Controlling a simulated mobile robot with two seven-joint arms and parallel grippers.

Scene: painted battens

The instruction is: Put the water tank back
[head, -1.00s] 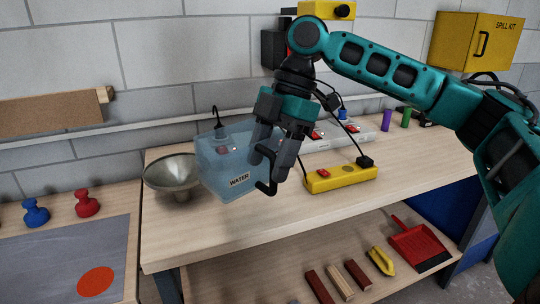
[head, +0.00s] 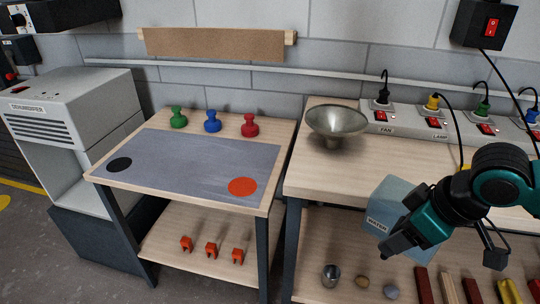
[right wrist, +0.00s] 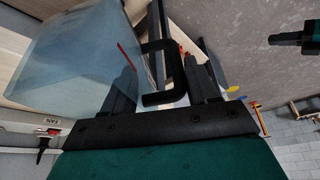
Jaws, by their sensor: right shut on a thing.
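The water tank (head: 385,203), a translucent pale blue box with a WATER label, is held in front of the right workbench in the head view. My right gripper (head: 398,241) is shut on its black handle. The handle (right wrist: 172,72) shows between the fingers in the right wrist view, with the tank (right wrist: 75,55) to the left. The dehumidifier (head: 70,98) stands at the far left, white with a vented top and an open, empty bay (head: 85,178) below. A dark and teal part at the right wrist view's upper right may be my left arm; its jaws are unclear.
A small table with a grey mat (head: 200,160) stands between dehumidifier and workbench. Red (head: 250,125), blue (head: 212,121) and green (head: 178,117) knobbed pieces stand at its back. Lower shelves hold small items. Floor shows at lower left.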

